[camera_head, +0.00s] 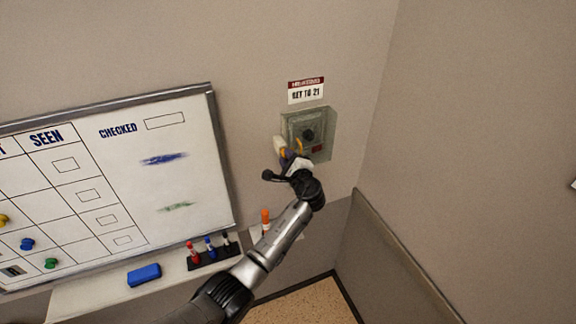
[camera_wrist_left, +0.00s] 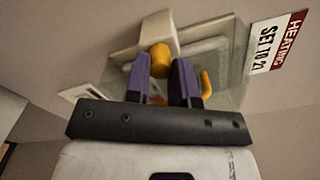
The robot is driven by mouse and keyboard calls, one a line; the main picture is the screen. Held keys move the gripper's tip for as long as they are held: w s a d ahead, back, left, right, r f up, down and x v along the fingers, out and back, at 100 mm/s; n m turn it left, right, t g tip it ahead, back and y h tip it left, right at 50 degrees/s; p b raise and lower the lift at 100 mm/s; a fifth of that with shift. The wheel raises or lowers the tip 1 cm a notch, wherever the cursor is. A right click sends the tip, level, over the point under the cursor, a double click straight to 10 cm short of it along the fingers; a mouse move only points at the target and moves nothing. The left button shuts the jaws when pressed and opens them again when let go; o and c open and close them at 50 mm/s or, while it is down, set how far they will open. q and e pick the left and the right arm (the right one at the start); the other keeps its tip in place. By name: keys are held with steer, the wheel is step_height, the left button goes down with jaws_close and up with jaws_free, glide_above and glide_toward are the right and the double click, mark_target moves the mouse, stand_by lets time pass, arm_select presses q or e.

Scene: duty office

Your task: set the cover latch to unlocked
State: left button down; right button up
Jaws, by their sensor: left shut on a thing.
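A clear cover box (camera_head: 322,123) is mounted on the wall around a dark round dial (camera_head: 308,134). It also shows in the left wrist view (camera_wrist_left: 232,68). A cream block (camera_head: 279,144) sits at the cover's left side. In the left wrist view the cream block (camera_wrist_left: 158,28) has an orange knob (camera_wrist_left: 160,56) in front of it, which looks like the cover latch. My left gripper (camera_head: 289,154) is at the cover's lower left. Its purple fingers (camera_wrist_left: 162,68) are shut on the orange knob. The latch's setting cannot be read. My right gripper is not in view.
A whiteboard (camera_head: 205,170) hangs to the left. Below it a ledge (camera_head: 110,290) holds markers and a blue eraser (camera_head: 144,274). A wall corner is close on the right.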

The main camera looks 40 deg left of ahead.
arm_select(q)
steer(key=shift+n+b, duration=7.7)
steer(key=shift+b, duration=2.35)
steer(key=c, duration=1.2)
jaws_free()
steer(key=shift+c, duration=0.2)
steer(key=b+v, duration=0.1)
steer(key=v, duration=1.3)
steer(key=shift+b, duration=0.35)
